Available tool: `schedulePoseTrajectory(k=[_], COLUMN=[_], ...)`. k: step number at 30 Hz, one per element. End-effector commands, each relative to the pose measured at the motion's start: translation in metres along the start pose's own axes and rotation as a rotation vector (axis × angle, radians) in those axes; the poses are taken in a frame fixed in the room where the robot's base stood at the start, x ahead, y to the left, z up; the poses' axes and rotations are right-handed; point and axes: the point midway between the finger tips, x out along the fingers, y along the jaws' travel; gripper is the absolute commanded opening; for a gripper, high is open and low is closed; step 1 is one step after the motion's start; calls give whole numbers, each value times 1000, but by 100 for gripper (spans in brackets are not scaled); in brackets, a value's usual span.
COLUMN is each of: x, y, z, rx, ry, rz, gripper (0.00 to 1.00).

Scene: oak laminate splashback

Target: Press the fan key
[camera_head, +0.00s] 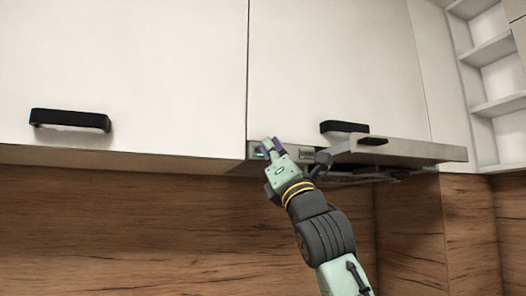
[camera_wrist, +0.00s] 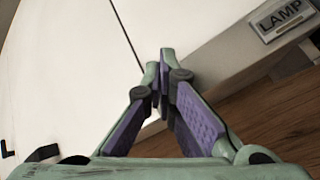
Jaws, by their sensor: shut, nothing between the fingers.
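The range hood (camera_head: 430,151) is a grey metal strip under the white cabinets. A small lit key (camera_head: 260,151) shows at the left end of its front, right beside my fingertips; I cannot read its label. A second key (camera_head: 308,154) sits to its right, and in the wrist view a key marked LAMP (camera_wrist: 285,17) is at the upper right. My gripper (camera_head: 269,145) is shut and empty, with its tips at the hood's left end. In the wrist view, the purple-padded fingers (camera_wrist: 163,75) meet in front of the hood front and hide part of it. I cannot tell whether they touch it.
White cabinet doors (camera_head: 340,60) stand above the hood, with black handles (camera_head: 70,120) near their lower edges. A wood splashback (camera_head: 130,215) lies below. Open shelves (camera_head: 495,75) are at the far right. The space below the cabinets at left is clear.

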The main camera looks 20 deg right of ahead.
Motion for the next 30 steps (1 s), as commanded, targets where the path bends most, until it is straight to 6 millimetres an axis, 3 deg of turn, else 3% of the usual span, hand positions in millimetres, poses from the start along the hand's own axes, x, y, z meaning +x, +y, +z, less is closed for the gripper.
schedulePoseTrajectory(k=[17, 30], x=[-9, -38], y=[6, 26], z=[6, 27], rx=[0, -2], ry=[0, -1], rz=[-1, 0], gripper=[0, 0])
